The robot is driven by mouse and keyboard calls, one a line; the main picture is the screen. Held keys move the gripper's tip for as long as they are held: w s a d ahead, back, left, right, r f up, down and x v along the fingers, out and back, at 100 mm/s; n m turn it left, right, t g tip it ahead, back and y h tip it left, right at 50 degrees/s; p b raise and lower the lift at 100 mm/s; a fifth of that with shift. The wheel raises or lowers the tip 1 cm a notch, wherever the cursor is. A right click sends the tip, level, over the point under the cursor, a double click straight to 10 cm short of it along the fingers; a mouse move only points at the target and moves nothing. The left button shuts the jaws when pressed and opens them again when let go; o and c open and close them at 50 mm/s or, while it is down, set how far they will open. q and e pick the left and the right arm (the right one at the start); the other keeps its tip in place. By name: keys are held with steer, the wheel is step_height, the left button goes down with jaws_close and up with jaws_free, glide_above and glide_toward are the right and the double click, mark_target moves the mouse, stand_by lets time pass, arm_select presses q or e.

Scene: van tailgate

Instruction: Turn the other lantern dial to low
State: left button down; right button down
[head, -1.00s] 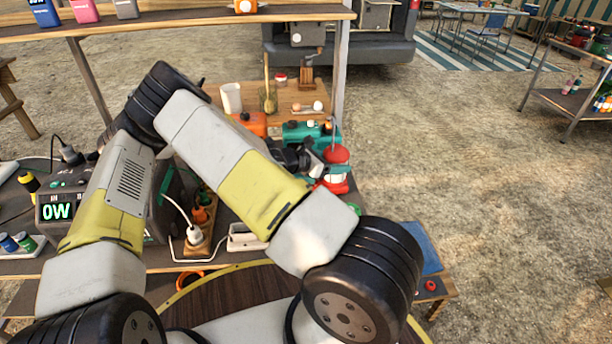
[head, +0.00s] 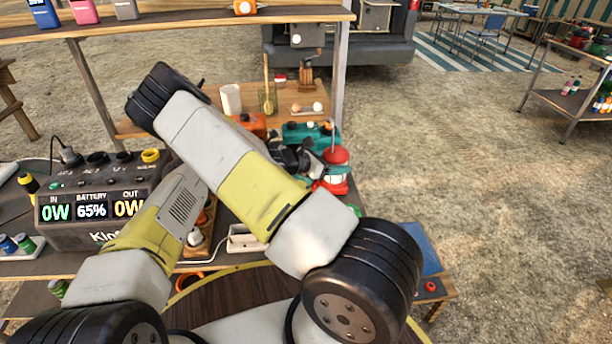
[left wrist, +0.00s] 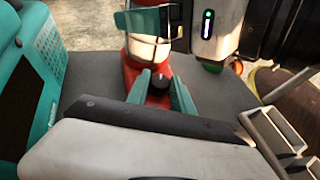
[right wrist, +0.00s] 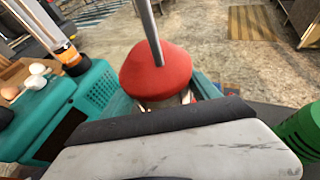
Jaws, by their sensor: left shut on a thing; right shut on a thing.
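The red lantern (head: 334,182) stands upright on the worktop in the head view. Its red cap (right wrist: 157,68) and thin handle fill the middle of the right wrist view. In the left wrist view its black dial (left wrist: 160,83) sits on the red base below the lit globe. My left gripper (left wrist: 160,92) has its teal fingers on either side of the dial, shut on it. The dial's setting is too small to read. My left gripper is hidden in the head view.
A teal box (head: 300,131) stands close behind and left of the lantern. A power station (head: 85,212) with a lit display is on the left. A white socket strip (head: 246,238) lies near the front edge. Open ground lies to the right.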

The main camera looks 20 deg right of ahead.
arm_select(q)
steer(key=c, duration=1.1)
jaws_free()
steer(key=shift+r+n+t+h, duration=0.1)
steer(key=shift+n+t+h, duration=0.2)
steer(key=shift+n+t, duration=0.1)
steer(key=shift+s+a+n+t+h, duration=0.15)
steer(key=shift+n+t+h, duration=0.2)
steer(key=shift+n+t, duration=0.5)
steer(key=shift+s+a+n+t+h, duration=0.15)
steer(key=shift+n+t+h, duration=0.2)
steer(key=shift+n+t, duration=0.5)
steer(key=s+v, duration=0.1)
steer(key=v, duration=1.1)
steer(key=s+a+r+m+y, duration=0.2)
steer(key=s+a+r+y, duration=0.1)
steer(key=a, duration=0.5)
steer(key=s+a+r+m+y, duration=0.2)
steer(key=s+a+r, duration=0.3)
steer(key=a, duration=0.3)
steer(key=shift+s+a+m+g+y, duration=0.35)
steer(key=shift+s+y, duration=0.3)
steer(key=shift+y, duration=0.25)
steer(key=shift+r, duration=0.1)
